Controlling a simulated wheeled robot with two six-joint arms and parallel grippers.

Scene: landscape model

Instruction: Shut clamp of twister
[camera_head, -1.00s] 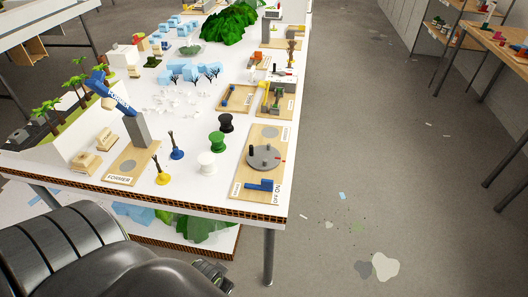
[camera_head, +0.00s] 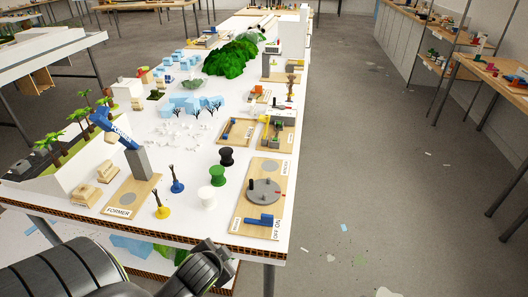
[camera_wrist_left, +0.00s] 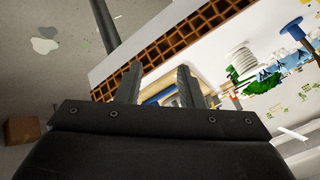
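A wooden board (camera_head: 240,224) at the table's front right corner carries a grey round disc (camera_head: 264,191) with a dark upright peg and a small red part at its edge. A blue lever-like block (camera_head: 260,221) lies at the board's front, beside an OFF ON label. I cannot tell which part is the clamp. My right gripper is out of view.
White (camera_head: 207,198), green (camera_head: 218,176) and black (camera_head: 226,156) spools stand left of the board. The FORMER board (camera_head: 116,204) with a grey post stands farther left. The table's front edge (camera_head: 150,233) lies between my arm and the tabletop.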

